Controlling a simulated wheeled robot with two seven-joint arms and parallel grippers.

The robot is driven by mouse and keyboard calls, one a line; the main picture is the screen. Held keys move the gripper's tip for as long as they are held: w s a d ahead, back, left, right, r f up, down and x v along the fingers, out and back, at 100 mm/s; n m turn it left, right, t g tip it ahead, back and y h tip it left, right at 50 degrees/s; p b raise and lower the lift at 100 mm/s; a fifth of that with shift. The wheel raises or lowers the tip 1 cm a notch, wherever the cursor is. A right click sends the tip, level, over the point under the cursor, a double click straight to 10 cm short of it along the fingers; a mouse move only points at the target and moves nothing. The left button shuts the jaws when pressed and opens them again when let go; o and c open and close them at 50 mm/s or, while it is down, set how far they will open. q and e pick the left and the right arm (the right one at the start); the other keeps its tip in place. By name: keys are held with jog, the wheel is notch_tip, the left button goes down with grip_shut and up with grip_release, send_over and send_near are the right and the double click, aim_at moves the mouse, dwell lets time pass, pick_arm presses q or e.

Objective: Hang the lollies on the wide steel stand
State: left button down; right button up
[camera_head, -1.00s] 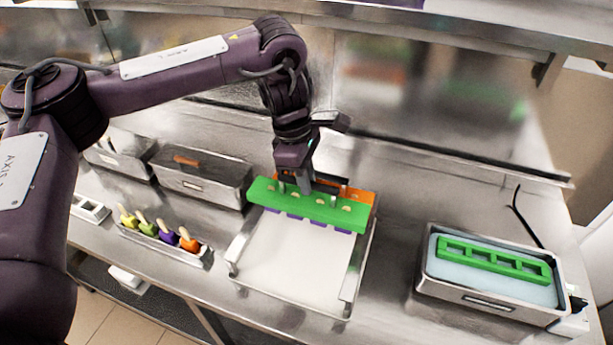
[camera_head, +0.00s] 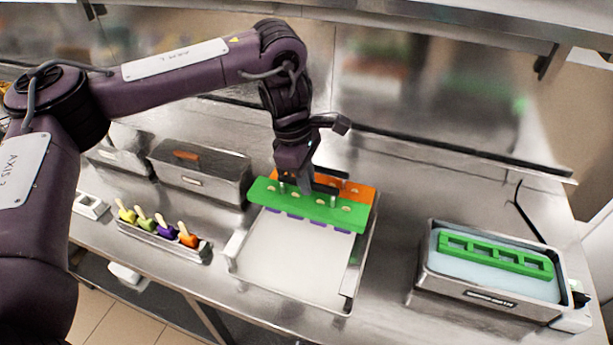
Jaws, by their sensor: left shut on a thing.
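A green lolly holder bar (camera_head: 328,213) with several pale stick ends along its top lies across the back of the wide steel stand (camera_head: 352,272). Purple lolly parts (camera_head: 318,228) show just below its front edge. An orange holder bar (camera_head: 357,191) is right behind it, partly hidden by my gripper. My left gripper (camera_head: 302,188) points down and is shut on the green bar near its middle; the fingertips are partly hidden. I cannot tell whether the bar rests fully on the stand's rails. My right gripper is not in view.
A small steel tray (camera_head: 185,252) of several coloured lollies stands at left. Closed steel bins (camera_head: 205,180) stand behind it. A steel bath (camera_head: 490,298) with pale liquid and a green slotted frame (camera_head: 495,253) is at right. Bare counter lies between stand and bath.

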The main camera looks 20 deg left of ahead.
aim_at(306, 199)
pick_arm(q)
jog(key=shift+f+b, duration=0.55)
jog(key=shift+f, duration=0.45)
dwell(0.6)
jog(key=shift+f+b, duration=0.75)
jog(key=shift+f, duration=0.6)
dwell(0.6)
jog(key=c, duration=1.3)
grip_release()
jog(key=shift+c, duration=0.2)
jog(key=r, duration=0.2)
jog(key=a+r, duration=0.1)
jog(key=r, duration=0.4)
jog(key=shift+a+r, duration=0.3)
jog(key=shift+r, duration=0.05)
jog(key=shift+f, duration=0.1)
